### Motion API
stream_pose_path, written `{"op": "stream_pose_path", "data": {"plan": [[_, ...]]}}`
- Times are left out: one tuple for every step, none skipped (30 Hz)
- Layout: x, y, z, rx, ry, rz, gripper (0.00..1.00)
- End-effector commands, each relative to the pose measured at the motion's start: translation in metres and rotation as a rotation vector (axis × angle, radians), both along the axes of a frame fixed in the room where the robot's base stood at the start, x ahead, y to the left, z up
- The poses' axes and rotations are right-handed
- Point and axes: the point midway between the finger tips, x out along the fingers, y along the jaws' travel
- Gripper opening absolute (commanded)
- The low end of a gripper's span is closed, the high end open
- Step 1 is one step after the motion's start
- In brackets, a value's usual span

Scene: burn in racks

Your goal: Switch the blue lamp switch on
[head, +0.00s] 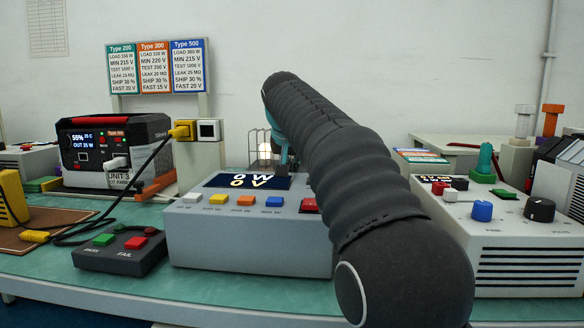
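A grey console (245,240) stands at the middle of the bench with a row of colored rocker switches below a dark display reading 0 W and 0 V. Its blue switch (274,202) sits between the orange switch (245,200) and the red switch (310,205). I cannot tell from its look whether the blue switch is on or off. My dark arm crosses in front of the console's right side. The end of my arm, with a teal joint, shows partly behind it above the display. My gripper's fingers cannot be made out there.
A caged lamp (264,152) glows behind the console. A black pass/fail box (118,252) and cables lie left; a power unit (115,150) stands behind them. A white device (520,250) with a blue knob (482,211) stands right. Green bench shows along the front.

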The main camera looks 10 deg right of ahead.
Motion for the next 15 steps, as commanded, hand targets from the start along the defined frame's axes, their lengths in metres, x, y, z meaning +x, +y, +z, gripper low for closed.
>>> {"op": "stream_pose_path", "data": {"plan": [[-0.0001,0.0000,-0.0002,0.000,0.000,0.000,0.00],[-0.0003,0.0001,-0.0009,0.000,0.000,0.000,0.00],[-0.0008,0.0003,-0.0023,0.000,0.000,0.000,0.00],[-0.0013,0.0004,-0.0041,0.000,0.001,0.001,0.00],[-0.0020,0.0007,-0.0061,0.000,0.001,0.001,0.00],[-0.0032,0.0010,-0.0087,0.000,0.001,0.001,0.00],[-0.0031,0.0010,-0.0084,0.000,0.001,0.001,0.00],[-0.0028,0.0010,-0.0084,0.000,0.001,0.001,0.00],[-0.0025,0.0010,-0.0089,0.000,0.002,0.001,0.00],[-0.0024,0.0010,-0.0092,0.000,0.003,0.000,0.00],[-0.0023,0.0011,-0.0096,0.000,0.003,0.000,0.00],[-0.0022,0.0010,-0.0100,0.000,0.004,0.000,0.00],[-0.0021,0.0010,-0.0100,0.000,0.004,0.000,0.00],[-0.0021,0.0010,-0.0100,0.000,0.004,0.000,0.00],[-0.0020,0.0011,-0.0097,0.000,0.005,0.000,0.00]]}}
